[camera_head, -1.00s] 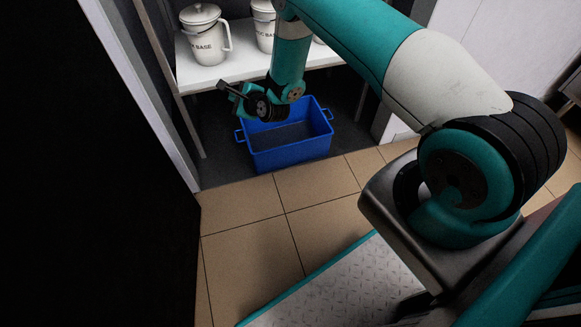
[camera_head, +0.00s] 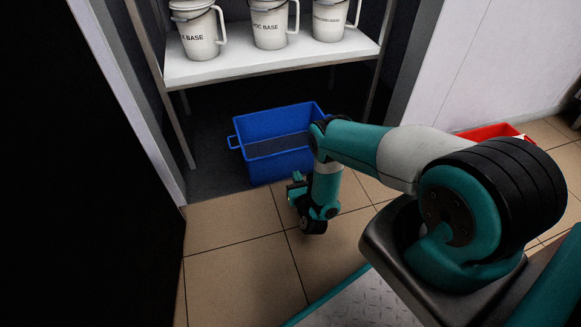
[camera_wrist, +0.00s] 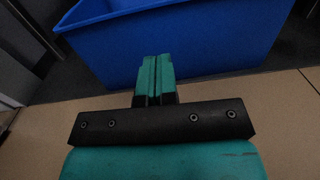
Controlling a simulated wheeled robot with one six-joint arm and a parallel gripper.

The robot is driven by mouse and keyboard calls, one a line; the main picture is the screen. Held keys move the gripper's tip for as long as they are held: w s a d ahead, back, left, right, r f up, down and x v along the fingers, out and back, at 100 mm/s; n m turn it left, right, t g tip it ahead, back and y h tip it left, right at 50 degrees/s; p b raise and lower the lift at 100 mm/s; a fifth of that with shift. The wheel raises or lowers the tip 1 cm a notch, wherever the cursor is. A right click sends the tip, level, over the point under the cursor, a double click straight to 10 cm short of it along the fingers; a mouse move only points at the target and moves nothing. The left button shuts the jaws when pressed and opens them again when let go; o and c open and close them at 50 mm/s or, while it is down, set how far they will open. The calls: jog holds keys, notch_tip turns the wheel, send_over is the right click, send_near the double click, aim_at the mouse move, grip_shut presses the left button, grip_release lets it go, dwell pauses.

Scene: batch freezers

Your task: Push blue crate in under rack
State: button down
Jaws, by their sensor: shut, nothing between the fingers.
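The blue crate (camera_head: 270,165) stands upright on the floor at the front of the dark space under the rack (camera_head: 215,72). Its front wall faces me, and its right end is partly hidden behind my arm. In the head view my gripper (camera_head: 297,188) is low over the tiles, in front of the crate. In the wrist view my gripper (camera_wrist: 156,72) is shut and empty, its fingers pointing at the blue crate's wall (camera_wrist: 190,45). The fingertips overlap the wall in that picture; I cannot tell whether they touch it.
Several white lidded jugs (camera_head: 270,28) stand on the rack's shelf. A rack leg (camera_head: 182,135) rises left of the crate. A red crate (camera_head: 487,132) lies at the right by the wall. Tiled floor (camera_head: 240,255) in front is clear. A dark panel (camera_head: 80,180) fills the left.

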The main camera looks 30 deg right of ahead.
aim_at(288, 156)
jog(key=b+x, duration=0.4)
jog(key=f+b+x, duration=0.1)
jog(key=b+x, duration=0.1)
jog(key=shift+w+r, duration=0.1)
jog(key=shift+w, duration=0.2)
jog(key=shift+w+d+r+b, duration=0.2)
jog(key=shift+w+b, duration=0.3)
jog(key=shift+b, duration=0.3)
jog(key=shift+w+r, duration=0.15)
jog(key=shift+w, duration=0.05)
